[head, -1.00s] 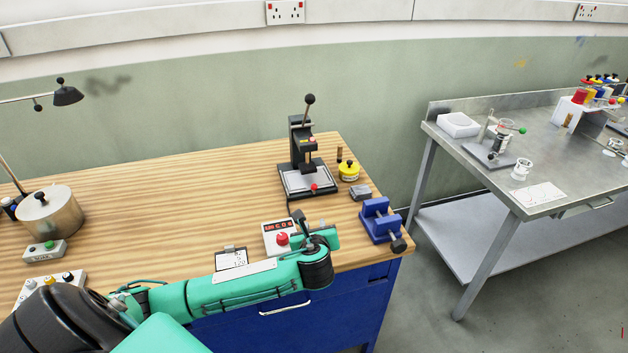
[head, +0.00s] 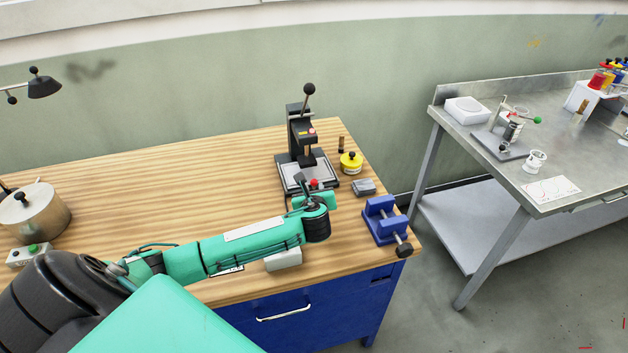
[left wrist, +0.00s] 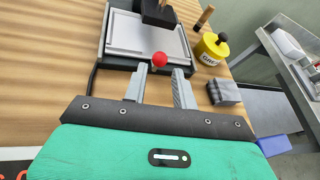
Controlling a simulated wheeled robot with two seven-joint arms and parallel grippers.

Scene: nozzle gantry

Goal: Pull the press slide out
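The press (head: 302,138) stands near the back right of the wooden bench, with a black column and a lever topped by a black ball. Its pale flat slide (head: 292,174) lies in a dark base, with a red ball knob (head: 314,182) at the front. The slide (left wrist: 122,35) and the red knob (left wrist: 159,59) also show in the left wrist view. My left gripper (left wrist: 163,70) is open, its two grey fingers pointing at the knob, which appears just beyond and between the tips. Contact cannot be told. My right gripper is not in view.
A metal pot (head: 36,212) is at the left. The bench middle is clear. A steel table (head: 545,190) stands farther right.

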